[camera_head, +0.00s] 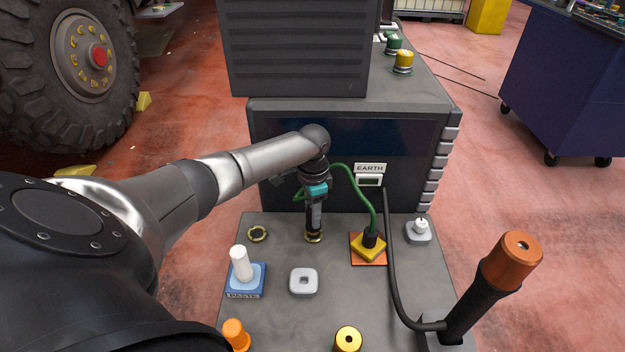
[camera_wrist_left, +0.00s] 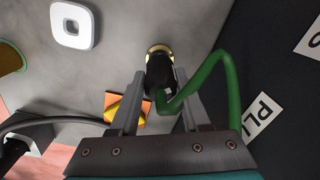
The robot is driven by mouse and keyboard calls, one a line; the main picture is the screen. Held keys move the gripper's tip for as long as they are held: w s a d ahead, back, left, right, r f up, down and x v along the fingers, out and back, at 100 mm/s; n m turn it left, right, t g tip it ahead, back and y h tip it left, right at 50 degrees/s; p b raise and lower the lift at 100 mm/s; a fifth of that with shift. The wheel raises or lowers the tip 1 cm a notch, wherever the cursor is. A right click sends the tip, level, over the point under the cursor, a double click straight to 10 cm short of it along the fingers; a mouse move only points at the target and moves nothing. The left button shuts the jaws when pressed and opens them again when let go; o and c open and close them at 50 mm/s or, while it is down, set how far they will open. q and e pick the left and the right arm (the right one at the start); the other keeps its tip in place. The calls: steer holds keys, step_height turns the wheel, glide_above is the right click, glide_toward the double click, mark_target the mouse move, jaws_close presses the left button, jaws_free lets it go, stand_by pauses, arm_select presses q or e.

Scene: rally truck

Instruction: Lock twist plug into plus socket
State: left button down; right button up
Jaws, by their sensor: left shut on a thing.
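My left gripper (camera_head: 315,212) is shut on a black twist plug (camera_wrist_left: 160,75), with a finger on either side of it. A green cable (camera_wrist_left: 229,98) runs from this plug. The plug points down at a brass-ringed socket (camera_head: 314,237) on the grey bench top, in front of the dark panel. The ring also shows past the plug's end in the left wrist view (camera_wrist_left: 159,49). I cannot tell how deep the plug sits or whether it is turned. A white label reading "PLU" (camera_wrist_left: 264,118) is partly hidden. A second brass-ringed socket (camera_head: 258,234) is empty to the left.
The green cable leads to a black fitting on a yellow-orange block (camera_head: 368,250). A blue paste holder (camera_head: 245,280), a pale square block (camera_head: 303,281) and a small grey block (camera_head: 418,232) stand nearby.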

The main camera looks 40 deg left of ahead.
arm_select(q)
steer(key=shift+f+b, duration=0.7)
steer(key=shift+f, duration=0.4)
steer(key=shift+p, duration=0.35)
steer(key=c, duration=1)
jaws_free()
jaws_close()
steer(key=shift+s, duration=0.1)
